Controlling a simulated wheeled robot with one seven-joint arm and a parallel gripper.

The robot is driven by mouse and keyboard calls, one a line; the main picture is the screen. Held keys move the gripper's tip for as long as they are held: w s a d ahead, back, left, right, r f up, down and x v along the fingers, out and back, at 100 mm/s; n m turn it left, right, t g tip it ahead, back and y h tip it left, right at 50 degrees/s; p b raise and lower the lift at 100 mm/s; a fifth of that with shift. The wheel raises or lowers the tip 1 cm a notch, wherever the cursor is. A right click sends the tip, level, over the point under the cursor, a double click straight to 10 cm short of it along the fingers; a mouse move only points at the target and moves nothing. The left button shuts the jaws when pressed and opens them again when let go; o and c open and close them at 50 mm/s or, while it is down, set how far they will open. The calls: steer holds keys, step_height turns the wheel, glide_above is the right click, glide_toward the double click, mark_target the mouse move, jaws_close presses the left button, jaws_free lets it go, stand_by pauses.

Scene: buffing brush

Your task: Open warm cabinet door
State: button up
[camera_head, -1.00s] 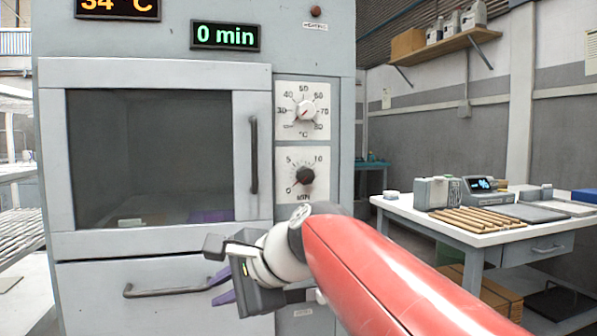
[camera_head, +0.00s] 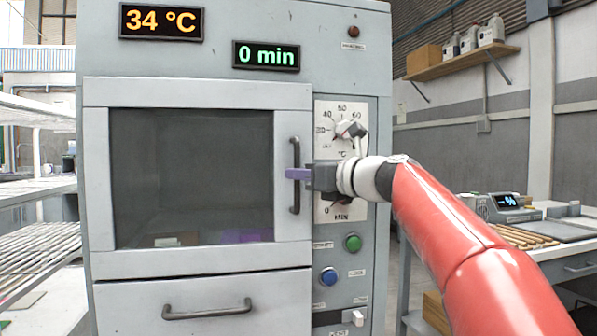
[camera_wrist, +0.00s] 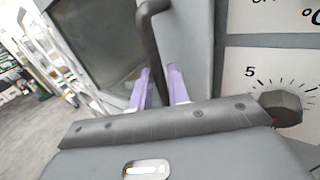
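The warm cabinet (camera_head: 220,90) is light grey, and its windowed upper door (camera_head: 96,180) is shut. A dark vertical bar handle (camera_head: 295,150) stands on the door's right side. My gripper (camera_head: 297,174) is at the middle of this handle, reaching in from the right. In the wrist view its two purple fingers (camera_wrist: 160,88) lie on either side of the handle bar (camera_wrist: 150,45), close against it, so it looks shut on the bar. Finger contact is partly hidden by the gripper body. A purple item (camera_head: 245,237) shows dimly behind the window.
A drawer with a bar handle (camera_head: 207,311) is below the door. A dial panel (camera_head: 328,115) and the green (camera_head: 352,243) and blue (camera_head: 329,277) buttons are to the right. A worktable (camera_head: 560,250) stands farther right; racks (camera_head: 40,250) are at left.

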steer(key=shift+x, duration=0.8)
jaws_close()
steer(key=shift+s, duration=0.1)
